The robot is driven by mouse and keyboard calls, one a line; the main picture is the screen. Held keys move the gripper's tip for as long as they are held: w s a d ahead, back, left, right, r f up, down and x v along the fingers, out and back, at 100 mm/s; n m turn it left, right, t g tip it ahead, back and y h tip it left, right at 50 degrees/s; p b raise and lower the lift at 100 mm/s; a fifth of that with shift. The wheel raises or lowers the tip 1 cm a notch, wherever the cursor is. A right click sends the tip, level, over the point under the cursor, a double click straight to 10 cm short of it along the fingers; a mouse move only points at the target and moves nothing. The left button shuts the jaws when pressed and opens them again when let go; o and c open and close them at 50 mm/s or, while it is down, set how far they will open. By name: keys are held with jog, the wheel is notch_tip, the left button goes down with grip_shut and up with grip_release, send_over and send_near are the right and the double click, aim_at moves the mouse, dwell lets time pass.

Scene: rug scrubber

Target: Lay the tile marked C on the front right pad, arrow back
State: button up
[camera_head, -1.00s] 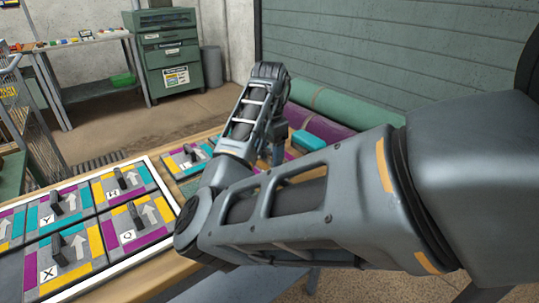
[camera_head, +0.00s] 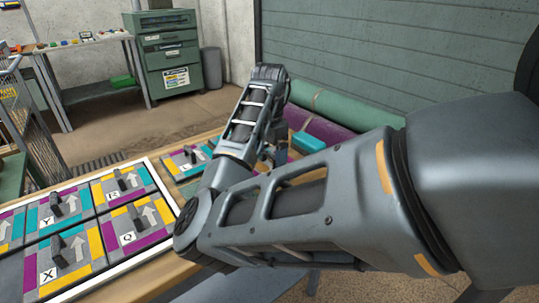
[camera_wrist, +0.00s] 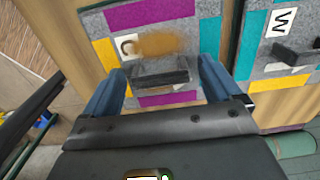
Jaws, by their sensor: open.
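The tile marked C (camera_wrist: 205,45) is grey with purple, teal and yellow patches and a dark raised handle (camera_wrist: 160,80). A brown smear lies beside the letter, and I can make out no arrow. In the wrist view my gripper (camera_wrist: 162,78) is open, with one blue finger on each side of the handle. I cannot tell how far down the fingers reach. In the head view my arm hides most of this spot. The white-bordered board (camera_head: 155,254) at the left holds several similar tiles, including X (camera_head: 66,256) and Q (camera_head: 138,222). I cannot make out an empty front right pad.
A tile marked W (camera_wrist: 285,45) lies right of tile C, with a narrow gap between. A tile marked L (camera_head: 186,160) lies behind the board. Green and purple rolls (camera_head: 340,108) lie behind my arm. A wire cage (camera_head: 28,125) stands at the left.

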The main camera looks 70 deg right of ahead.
aim_at(270, 154)
notch_tip(270, 154, up, 12)
jog(key=p, duration=0.2)
jog(key=shift+p, duration=0.4)
jog(key=shift+d+f, duration=0.1)
